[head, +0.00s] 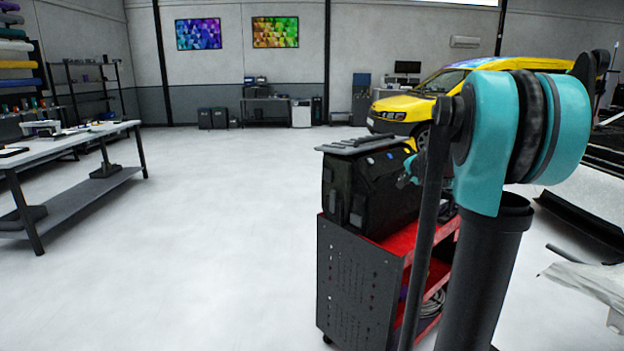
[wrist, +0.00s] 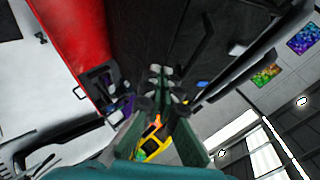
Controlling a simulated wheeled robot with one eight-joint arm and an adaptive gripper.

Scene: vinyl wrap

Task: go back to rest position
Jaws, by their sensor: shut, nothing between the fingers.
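My gripper (wrist: 160,82) shows in the wrist view, its fingers shut with nothing held. In the head view, part of it (head: 406,180) shows beside the black tool case (head: 350,190), mostly hidden behind my own arm. The case stands on a red and dark grey tool cart (head: 358,285). In the wrist view, the dark case (wrist: 205,30) fills the upper middle, beyond my fingers, and the red cart (wrist: 70,40) is at the upper left. I cannot tell whether my fingers touch the case.
A grey workbench (head: 85,140) stands at the left. A yellow car (head: 400,108) is behind the cart. Black panels (head: 580,220) and a pale sheet (head: 590,283) lie at the right. The floor between the workbench and the cart is clear.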

